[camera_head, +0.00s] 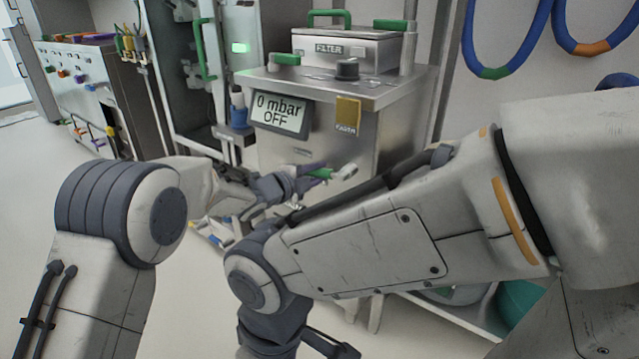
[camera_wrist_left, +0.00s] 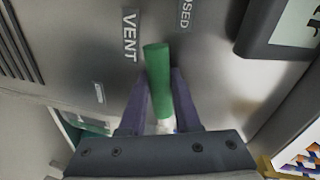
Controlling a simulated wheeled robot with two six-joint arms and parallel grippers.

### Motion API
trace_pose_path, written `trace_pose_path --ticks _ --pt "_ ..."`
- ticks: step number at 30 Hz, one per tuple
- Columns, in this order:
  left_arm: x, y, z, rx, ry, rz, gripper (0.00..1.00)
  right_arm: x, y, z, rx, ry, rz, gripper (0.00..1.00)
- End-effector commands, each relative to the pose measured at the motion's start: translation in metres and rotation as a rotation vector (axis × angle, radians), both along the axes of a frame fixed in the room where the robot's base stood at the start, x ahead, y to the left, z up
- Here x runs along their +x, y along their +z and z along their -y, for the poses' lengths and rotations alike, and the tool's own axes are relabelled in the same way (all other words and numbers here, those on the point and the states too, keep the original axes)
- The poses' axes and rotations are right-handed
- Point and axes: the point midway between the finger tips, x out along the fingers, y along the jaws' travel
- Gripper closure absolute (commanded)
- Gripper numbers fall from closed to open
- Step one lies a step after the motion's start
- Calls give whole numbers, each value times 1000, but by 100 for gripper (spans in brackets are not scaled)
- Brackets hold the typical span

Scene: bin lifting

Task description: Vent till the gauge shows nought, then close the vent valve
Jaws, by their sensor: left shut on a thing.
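The gauge (camera_head: 280,113) on the front of the steel cabinet reads "0 mbar" and "OFF". The vent valve's green handle (camera_head: 322,173) shows low on the cabinet front, partly hidden by my left gripper (camera_head: 300,180). In the left wrist view the green handle (camera_wrist_left: 158,80) stands between the two fingers of my left gripper (camera_wrist_left: 163,98), which are shut on it. Its free end lies between the label "VENT" (camera_wrist_left: 130,35) and a partly cut-off label ending in "SED" (camera_wrist_left: 185,14). My right gripper is out of view; only its arm shows.
A steel box marked "FILTER" (camera_head: 345,50) with green handles and a black knob (camera_head: 347,69) are on the cabinet top. A yellow plate marked "EARTH" (camera_head: 347,115) hangs on its front. My right arm crosses before the cabinet. Open floor lies at left.

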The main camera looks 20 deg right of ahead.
Motion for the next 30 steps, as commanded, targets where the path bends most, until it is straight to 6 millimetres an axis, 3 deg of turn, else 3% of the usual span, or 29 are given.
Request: trace_pose_path --ticks 12,28,29,30 --pt "2 15 -2 89 3 160 100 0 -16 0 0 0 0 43" --pt "2 19 -2 101 2 182 100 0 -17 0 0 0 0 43" --pt "2 19 -2 101 2 182 65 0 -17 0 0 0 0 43" --pt "2 19 -2 101 2 182 50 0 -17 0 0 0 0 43"
